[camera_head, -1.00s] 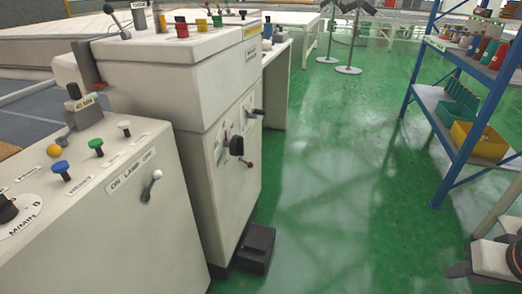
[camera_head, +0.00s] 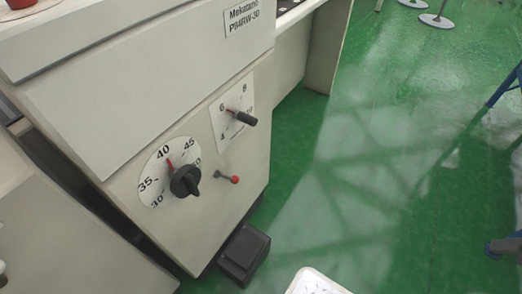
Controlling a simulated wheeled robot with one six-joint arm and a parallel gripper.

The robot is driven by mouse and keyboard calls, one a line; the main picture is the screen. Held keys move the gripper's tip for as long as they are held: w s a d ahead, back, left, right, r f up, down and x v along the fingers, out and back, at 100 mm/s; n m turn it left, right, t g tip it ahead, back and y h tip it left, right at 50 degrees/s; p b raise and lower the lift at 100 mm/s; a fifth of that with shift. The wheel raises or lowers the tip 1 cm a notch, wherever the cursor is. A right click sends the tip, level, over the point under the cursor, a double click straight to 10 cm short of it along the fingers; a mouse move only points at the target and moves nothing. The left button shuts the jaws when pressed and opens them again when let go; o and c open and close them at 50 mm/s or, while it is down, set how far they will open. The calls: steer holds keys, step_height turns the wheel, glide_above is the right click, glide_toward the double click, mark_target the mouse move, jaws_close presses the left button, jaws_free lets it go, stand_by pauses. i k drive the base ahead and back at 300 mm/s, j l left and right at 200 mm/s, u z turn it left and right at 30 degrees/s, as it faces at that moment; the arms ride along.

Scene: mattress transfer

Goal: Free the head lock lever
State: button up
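A small lever with a red ball tip (camera_head: 228,177) sticks out of the slanted lower front of the pale machine (camera_head: 110,105), pointing right. I take it for the head lock lever, but no readable label names it. A black knob (camera_head: 185,180) on a round dial (camera_head: 160,168) is left of the lever, its red pointer near 40. A dark handle (camera_head: 243,117) on a smaller scale plate (camera_head: 226,108) is above it, its red pointer near 6. My gripper is not recognisable in view, and nothing touches the lever.
A dark box-like block (camera_head: 246,254) stands on the floor at the machine's foot. The green floor (camera_head: 370,160) to the right is mostly clear. A blue post (camera_head: 508,86) and a dark object (camera_head: 505,246) show at the right edge. Round stand bases (camera_head: 436,21) are at the back.

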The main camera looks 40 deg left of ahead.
mark_target(234, 179)
steer(key=i, duration=1.05)
steer(key=i+u, duration=0.1)
steer(key=i, duration=0.95)
steer(key=i+l, duration=0.2)
steer(key=i, duration=0.9)
steer(key=i+u, duration=0.15)
steer(key=u, duration=4.3)
steer(key=i+l+u, duration=0.3)
steer(key=l, duration=0.1)
